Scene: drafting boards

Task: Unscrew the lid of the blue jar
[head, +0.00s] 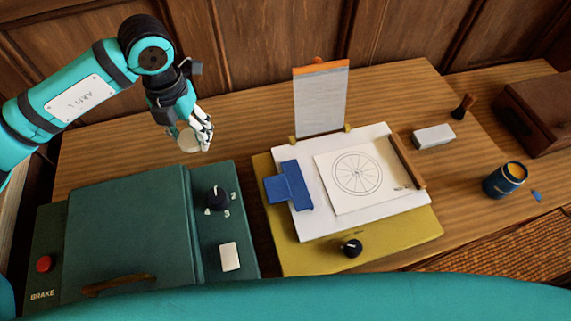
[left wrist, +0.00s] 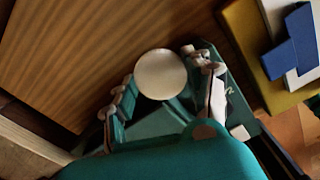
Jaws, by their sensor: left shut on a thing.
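My left gripper (head: 199,136) is far to the left of the jar, above the wood behind the green box. It is shut on a cream round disc (head: 188,140). In the left wrist view the disc (left wrist: 161,74) sits between the fingers of the gripper (left wrist: 163,84). My right gripper is not in view.
A yellow board (head: 430,224) carries white sheets, a blue clamp (head: 289,188) and an upright card (head: 320,102). A grey block (head: 434,137), a brush (head: 463,107) and a brown case (head: 545,113) are near the jar.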

